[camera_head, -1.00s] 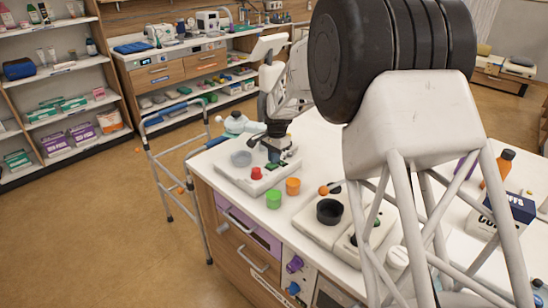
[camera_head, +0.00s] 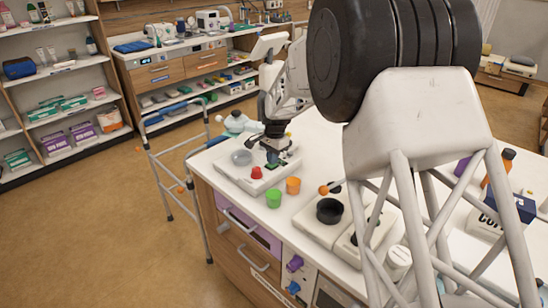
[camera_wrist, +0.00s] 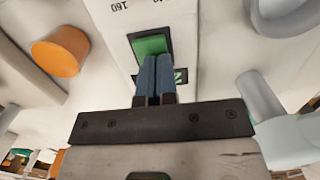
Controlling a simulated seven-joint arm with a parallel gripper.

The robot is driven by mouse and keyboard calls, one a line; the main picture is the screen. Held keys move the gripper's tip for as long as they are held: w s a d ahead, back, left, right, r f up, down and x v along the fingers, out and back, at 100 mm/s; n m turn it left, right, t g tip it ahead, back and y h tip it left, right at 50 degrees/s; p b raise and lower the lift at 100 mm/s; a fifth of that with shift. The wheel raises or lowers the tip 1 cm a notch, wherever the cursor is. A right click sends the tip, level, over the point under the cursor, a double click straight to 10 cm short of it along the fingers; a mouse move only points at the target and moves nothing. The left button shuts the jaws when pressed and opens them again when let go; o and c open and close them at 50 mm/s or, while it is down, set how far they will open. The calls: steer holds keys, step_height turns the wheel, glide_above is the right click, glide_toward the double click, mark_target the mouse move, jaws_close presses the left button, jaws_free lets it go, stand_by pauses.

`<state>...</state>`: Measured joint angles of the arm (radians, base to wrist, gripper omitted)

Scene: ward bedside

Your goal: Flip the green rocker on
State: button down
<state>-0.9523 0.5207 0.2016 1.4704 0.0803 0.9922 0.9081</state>
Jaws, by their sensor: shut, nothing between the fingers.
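The green rocker (camera_wrist: 151,45) sits in a dark frame on a white panel in the wrist view, with printed numbers beyond it. In the head view my gripper (camera_head: 272,156) points down over the white device (camera_head: 232,178), and the rocker there is mostly hidden.
A walker (camera_head: 172,165) stands left of the counter.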

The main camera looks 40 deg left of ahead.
steer(key=shift+s+f, duration=0.5)
steer(key=shift+f, duration=0.3)
steer(key=shift+r, duration=0.5)
step_height(320, 180, up, 14)
steer(key=w, duration=0.2)
steer(key=shift+r, duration=0.25)
